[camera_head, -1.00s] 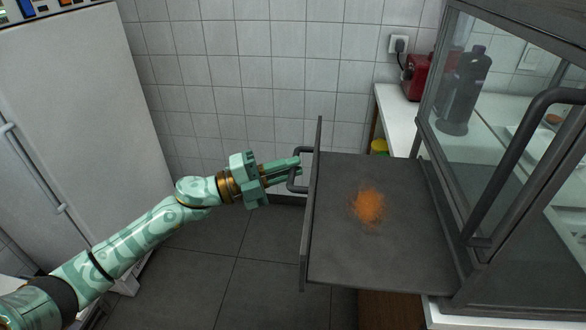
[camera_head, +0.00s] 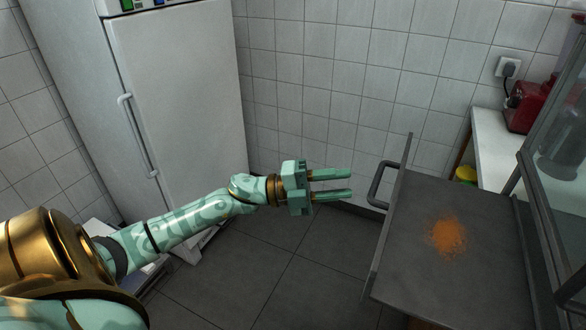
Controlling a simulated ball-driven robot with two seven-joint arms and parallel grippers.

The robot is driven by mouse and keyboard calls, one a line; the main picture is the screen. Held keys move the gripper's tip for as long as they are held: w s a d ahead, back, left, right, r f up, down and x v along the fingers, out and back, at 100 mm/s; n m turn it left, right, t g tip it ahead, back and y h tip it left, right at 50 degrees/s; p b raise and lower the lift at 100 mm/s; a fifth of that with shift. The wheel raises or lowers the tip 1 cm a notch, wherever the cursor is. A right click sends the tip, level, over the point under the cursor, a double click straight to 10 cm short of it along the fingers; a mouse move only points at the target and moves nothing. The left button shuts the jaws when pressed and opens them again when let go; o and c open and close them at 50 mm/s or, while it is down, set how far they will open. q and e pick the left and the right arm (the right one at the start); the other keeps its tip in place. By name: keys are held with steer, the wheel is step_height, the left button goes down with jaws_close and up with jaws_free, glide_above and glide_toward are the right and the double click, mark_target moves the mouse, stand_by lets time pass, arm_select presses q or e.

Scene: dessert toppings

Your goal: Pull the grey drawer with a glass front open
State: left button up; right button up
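The grey drawer (camera_head: 470,280) sticks far out from the glass-sided cabinet (camera_head: 560,165) at the right. An orange powdery patch (camera_head: 447,237) lies on its flat surface. Its front panel (camera_head: 393,215) is seen nearly edge-on, with a dark bar handle (camera_head: 376,184) on the outer side. My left gripper (camera_head: 351,184) is open, with two green fingers apart and nothing between them. It is just left of the handle and does not touch it. My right gripper is not in view.
A white fridge (camera_head: 180,90) stands at the left against tiled walls. A white counter (camera_head: 490,150) at the right carries a red appliance (camera_head: 525,106). A yellow-topped item (camera_head: 466,174) stands beside the counter. The grey tiled floor (camera_head: 290,280) between fridge and drawer is clear.

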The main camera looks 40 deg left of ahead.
arm_select(q)
steer(key=v, duration=0.9)
steer(key=shift+s+a+p, duration=0.2)
steer(key=shift+a+p, duration=0.1)
steer(key=shift+p, duration=0.1)
steer(key=shift+f, duration=0.1)
